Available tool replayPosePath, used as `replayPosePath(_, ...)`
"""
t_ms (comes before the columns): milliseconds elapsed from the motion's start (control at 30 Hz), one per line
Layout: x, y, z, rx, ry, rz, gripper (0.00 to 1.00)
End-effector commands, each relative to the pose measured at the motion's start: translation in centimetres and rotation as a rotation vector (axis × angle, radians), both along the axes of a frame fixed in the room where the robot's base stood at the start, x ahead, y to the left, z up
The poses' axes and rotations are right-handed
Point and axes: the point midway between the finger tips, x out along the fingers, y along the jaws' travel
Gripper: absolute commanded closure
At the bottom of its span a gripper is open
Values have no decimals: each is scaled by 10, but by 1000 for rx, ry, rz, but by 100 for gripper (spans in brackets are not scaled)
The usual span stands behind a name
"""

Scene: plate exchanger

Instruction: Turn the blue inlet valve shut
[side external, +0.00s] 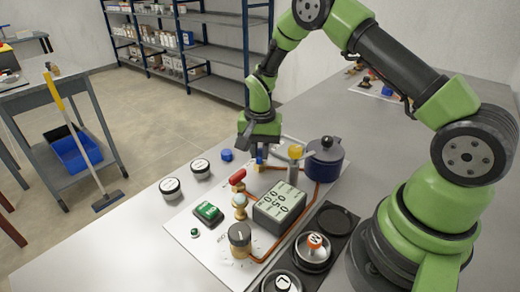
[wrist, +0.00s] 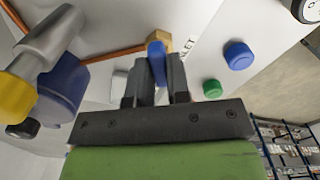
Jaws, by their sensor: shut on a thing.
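The blue inlet valve (wrist: 156,62) shows in the wrist view as a narrow blue handle by a brass fitting on a copper pipe. Printed letters ending in "LET" are beside it. My gripper (wrist: 155,78) is shut on this handle, with one dark finger on each side. In the side external view my gripper (side external: 259,158) points down at the far part of the white panel (side external: 190,235). The blue handle (side external: 260,151) shows only as a small patch there, and the fingers hide most of it. I cannot tell the handle's exact angle.
A dark blue pot (side external: 324,162) and a yellow-topped grey cylinder (side external: 295,153) stand close on the right. A red-handled valve (side external: 238,177) and a grey display box (side external: 280,206) are nearer the front. A loose-looking blue cap (side external: 227,155) is to the left.

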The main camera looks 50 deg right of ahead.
Motion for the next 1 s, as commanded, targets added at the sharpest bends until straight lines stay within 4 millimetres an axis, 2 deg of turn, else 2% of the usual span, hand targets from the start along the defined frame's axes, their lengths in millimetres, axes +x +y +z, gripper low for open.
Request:
replayPosePath(500, -1, 1, 0, 2, 4, -416, 100)
replayPosePath(1000, -1, 1, 0, 2, 4, -547, 100)
